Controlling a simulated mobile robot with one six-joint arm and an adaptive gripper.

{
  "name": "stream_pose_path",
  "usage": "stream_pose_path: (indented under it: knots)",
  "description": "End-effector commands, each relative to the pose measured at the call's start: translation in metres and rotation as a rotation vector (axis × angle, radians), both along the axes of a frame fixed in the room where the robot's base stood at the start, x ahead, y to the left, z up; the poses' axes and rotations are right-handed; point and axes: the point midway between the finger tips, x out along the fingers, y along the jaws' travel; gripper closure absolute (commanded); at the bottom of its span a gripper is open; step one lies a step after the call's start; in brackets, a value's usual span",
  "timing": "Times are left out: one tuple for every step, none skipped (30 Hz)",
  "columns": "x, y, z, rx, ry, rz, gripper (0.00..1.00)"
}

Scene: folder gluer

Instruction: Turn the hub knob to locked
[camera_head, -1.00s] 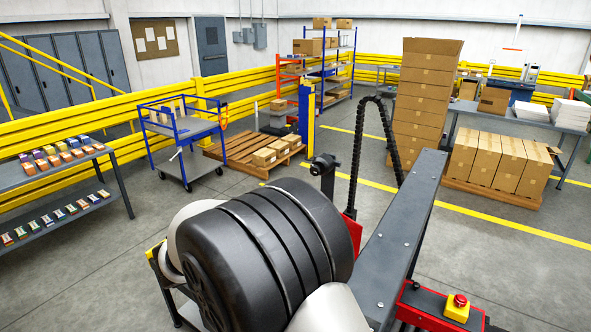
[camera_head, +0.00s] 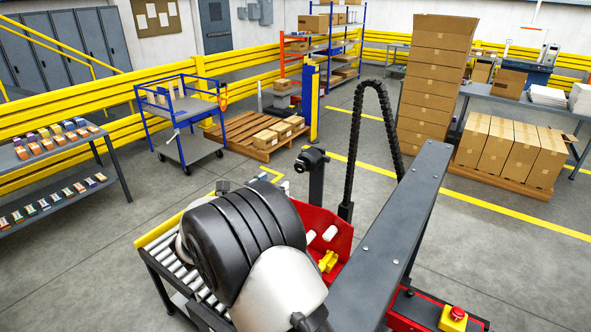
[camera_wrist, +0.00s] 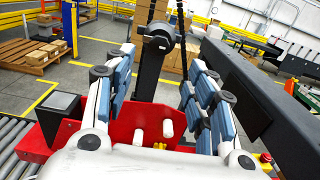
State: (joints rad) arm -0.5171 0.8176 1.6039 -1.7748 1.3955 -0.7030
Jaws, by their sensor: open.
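A black post with a round dark head (camera_head: 312,160) stands upright behind the red machine part. The head also shows top centre in the wrist view (camera_wrist: 159,39), beyond my fingers. A yellow winged piece (camera_head: 328,261) sits low on the red part; only a bit of it (camera_wrist: 160,146) shows in the wrist view. I cannot tell which of these is the hub knob, nor read a locked mark. My gripper (camera_wrist: 162,62) is open and empty, its blue-padded fingers wide apart and touching neither piece. In the head view my arm hides most of it.
The red part (camera_head: 335,233) carries white pegs (camera_head: 330,233) beside the yellow piece. A roller conveyor (camera_head: 170,262) lies left of my arm. A grey beam (camera_head: 395,235) runs along the right, with a red emergency button (camera_head: 457,313) near its front.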

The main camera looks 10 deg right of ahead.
Motion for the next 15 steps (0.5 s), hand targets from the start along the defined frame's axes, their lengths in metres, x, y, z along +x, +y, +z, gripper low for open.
stream_pose_path:
  knots:
    - [0.008, -0.010, 0.000, 0.000, 0.000, -0.005, 0.50]
    - [0.013, -0.015, 0.000, 0.001, -0.001, -0.004, 0.50]
    - [0.019, -0.021, 0.001, 0.001, -0.001, -0.005, 0.50]
    - [0.024, -0.026, 0.000, 0.001, -0.001, -0.005, 0.50]
    - [0.029, -0.030, 0.000, 0.001, -0.001, -0.003, 0.50]
    - [0.035, -0.036, 0.000, 0.001, -0.001, -0.004, 0.50]
    - [0.039, -0.041, 0.000, 0.001, -0.001, -0.005, 0.50]
    - [0.043, -0.045, 0.000, 0.001, -0.001, -0.003, 0.50]
    - [0.049, -0.051, 0.000, 0.001, -0.001, -0.003, 0.50]
    - [0.053, -0.054, 0.000, 0.000, 0.000, -0.003, 0.50]
    - [0.057, -0.058, 0.000, 0.001, -0.001, -0.003, 0.50]
    - [0.061, -0.063, 0.000, 0.001, 0.000, -0.003, 0.50]
    - [0.064, -0.065, 0.000, 0.001, -0.001, -0.002, 0.50]
    - [0.067, -0.068, 0.000, 0.001, -0.001, -0.002, 0.50]
    - [0.070, -0.071, 0.000, 0.001, -0.001, -0.002, 0.50]
